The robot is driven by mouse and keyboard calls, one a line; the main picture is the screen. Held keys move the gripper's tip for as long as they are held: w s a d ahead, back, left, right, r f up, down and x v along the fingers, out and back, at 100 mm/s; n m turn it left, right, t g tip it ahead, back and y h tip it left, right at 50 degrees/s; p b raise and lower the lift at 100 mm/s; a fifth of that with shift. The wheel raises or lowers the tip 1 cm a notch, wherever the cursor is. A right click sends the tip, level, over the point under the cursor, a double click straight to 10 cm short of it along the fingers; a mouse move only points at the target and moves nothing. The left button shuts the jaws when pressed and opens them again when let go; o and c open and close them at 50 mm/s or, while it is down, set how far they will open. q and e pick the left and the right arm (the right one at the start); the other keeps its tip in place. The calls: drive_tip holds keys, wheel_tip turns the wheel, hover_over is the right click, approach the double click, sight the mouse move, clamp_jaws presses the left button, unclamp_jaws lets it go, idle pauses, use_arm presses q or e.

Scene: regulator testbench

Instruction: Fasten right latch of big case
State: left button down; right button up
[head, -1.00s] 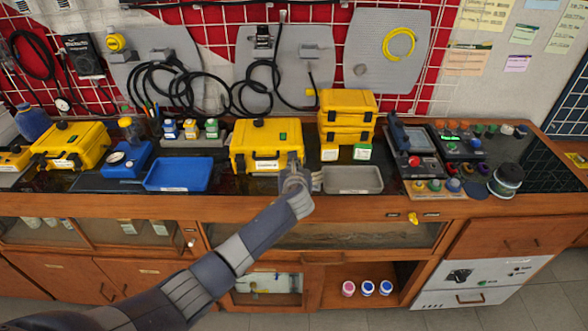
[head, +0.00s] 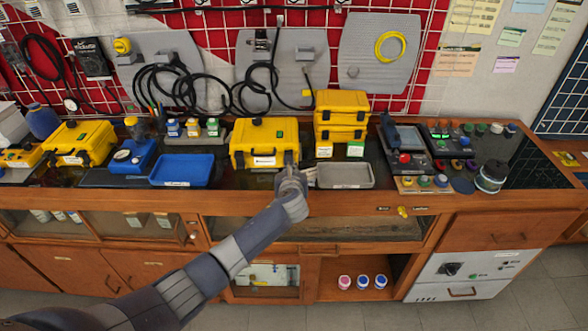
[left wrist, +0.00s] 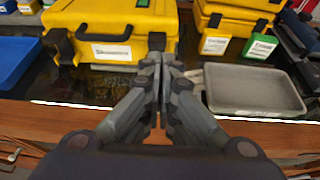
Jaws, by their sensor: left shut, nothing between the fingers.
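The big yellow case (head: 263,137) stands closed on the bench, with a white label on its front. It fills the upper left of the left wrist view (left wrist: 110,25). Its right latch (left wrist: 157,42) is a dark piece at the right of the front, just above and behind my fingertips; I cannot tell whether it is fastened. The left latch (left wrist: 60,47) is dark too. My left gripper (left wrist: 165,62) is shut and empty, in front of the case's lower right front. In the head view the left gripper (head: 290,172) partly covers the right latch area. My right gripper is not in view.
A grey tray (head: 345,176) lies right of the gripper and a blue tray (head: 180,169) lies to the left. Stacked small yellow cases (head: 341,112) stand right of the big case. The wooden bench edge (head: 240,203) runs below the gripper.

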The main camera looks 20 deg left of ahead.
use_arm(q)
drive_tip(key=s+d+r, duration=0.1)
drive_tip(key=s+r, duration=0.4)
drive_tip(key=r, duration=0.1)
drive_tip(key=shift+d, duration=0.2)
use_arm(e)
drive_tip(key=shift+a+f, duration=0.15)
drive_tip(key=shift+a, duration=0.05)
use_arm(q)
drive_tip(key=shift+s+r, duration=0.1)
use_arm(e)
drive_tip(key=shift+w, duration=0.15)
